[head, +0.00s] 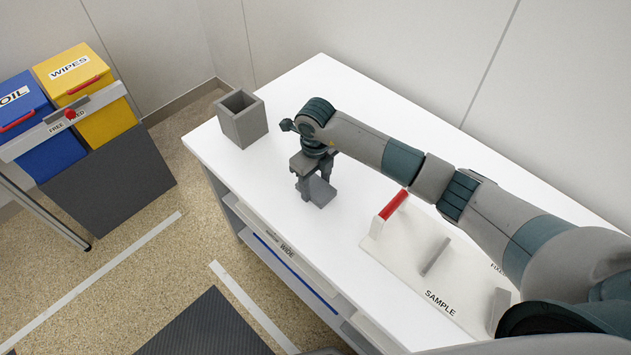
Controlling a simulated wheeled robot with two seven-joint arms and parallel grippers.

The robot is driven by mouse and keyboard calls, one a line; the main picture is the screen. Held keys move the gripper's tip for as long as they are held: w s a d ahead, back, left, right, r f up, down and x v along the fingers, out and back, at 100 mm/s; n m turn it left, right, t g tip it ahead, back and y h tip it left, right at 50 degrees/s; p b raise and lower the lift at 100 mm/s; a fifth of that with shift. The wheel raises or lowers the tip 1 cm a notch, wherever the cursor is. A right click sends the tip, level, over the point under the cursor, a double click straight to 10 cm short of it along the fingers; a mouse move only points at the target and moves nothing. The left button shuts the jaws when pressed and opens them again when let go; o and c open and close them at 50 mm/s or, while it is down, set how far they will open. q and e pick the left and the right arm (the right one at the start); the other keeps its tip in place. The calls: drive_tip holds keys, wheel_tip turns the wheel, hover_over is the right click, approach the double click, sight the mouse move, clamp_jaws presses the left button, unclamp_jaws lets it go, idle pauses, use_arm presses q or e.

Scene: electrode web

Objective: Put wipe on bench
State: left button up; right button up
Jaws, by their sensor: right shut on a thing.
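The white bench (262,170) fills the middle of the head view. My right gripper (314,184) points down over the bench near its front left edge. It is shut on a small grey flat-sided piece, which I take to be the wipe (321,194). The fingers hide part of the piece. Its lower edge is at or just above the bench top; I cannot tell whether it touches. My left gripper is not in view.
An open grey square box (242,118) stands at the bench's left end. A white fixture marked SAMPLE (405,272) with a red bar (394,204) lies to the right, partly under my arm. Yellow WIPES (104,125) and blue OIL (62,157) bins stand at the far left.

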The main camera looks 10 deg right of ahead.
sight(315, 186)
drive_tip(key=shift+f, duration=0.25)
drive_tip(key=shift+f, duration=0.1)
drive_tip(key=o, duration=1)
drive_tip(key=shift+r, duration=0.35)
wheel_tip(315, 186, up, 12)
drive_tip(key=b, duration=0.4)
drive_tip(key=shift+f, duration=0.2)
